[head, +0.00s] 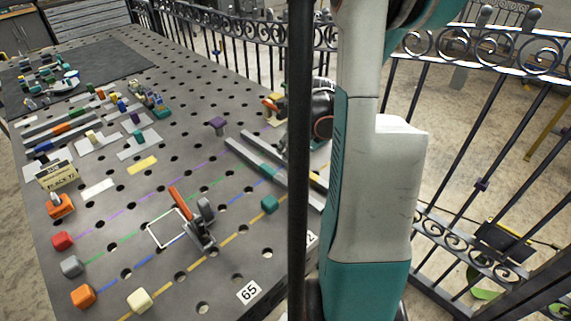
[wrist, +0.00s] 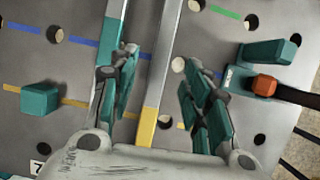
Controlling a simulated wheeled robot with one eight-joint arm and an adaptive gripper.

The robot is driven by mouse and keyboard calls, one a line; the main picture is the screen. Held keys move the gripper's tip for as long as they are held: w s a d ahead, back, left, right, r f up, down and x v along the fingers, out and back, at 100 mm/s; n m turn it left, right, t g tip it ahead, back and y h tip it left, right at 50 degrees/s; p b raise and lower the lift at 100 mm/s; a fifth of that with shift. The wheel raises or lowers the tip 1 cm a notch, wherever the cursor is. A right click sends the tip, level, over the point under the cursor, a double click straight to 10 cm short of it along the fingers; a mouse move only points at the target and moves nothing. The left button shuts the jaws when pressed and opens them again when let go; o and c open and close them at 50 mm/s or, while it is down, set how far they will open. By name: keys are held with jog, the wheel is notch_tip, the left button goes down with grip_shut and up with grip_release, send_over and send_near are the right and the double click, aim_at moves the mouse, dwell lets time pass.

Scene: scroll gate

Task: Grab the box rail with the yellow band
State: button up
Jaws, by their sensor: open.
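The box rail with the yellow band (wrist: 149,122) is a grey bar lying on the perforated table. In the wrist view it runs up between my fingers, its yellow band near the palm. My gripper (wrist: 157,72) is open, with one teal finger on each side of this rail and gaps showing. A second grey rail with a teal band (wrist: 113,28) lies to the left, and my left finger overlaps its edge in the picture. In the head view the yellow-banded rail (head: 264,146) is partly hidden by a dark post and my arm, which also hide my fingers.
A teal block (wrist: 40,98) lies left of the rails. A teal clamp with an orange-tipped handle (wrist: 265,85) stands to the right. In the head view, another clamp (head: 200,225) stands on the table's near part. A black iron fence (head: 470,60) borders the table.

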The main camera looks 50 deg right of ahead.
jog(key=shift+b+x, duration=1.4)
jog(key=shift+x, duration=1.75)
jog(key=shift+d+r, duration=0.1)
jog(key=shift+d, duration=0.05)
grip_shut()
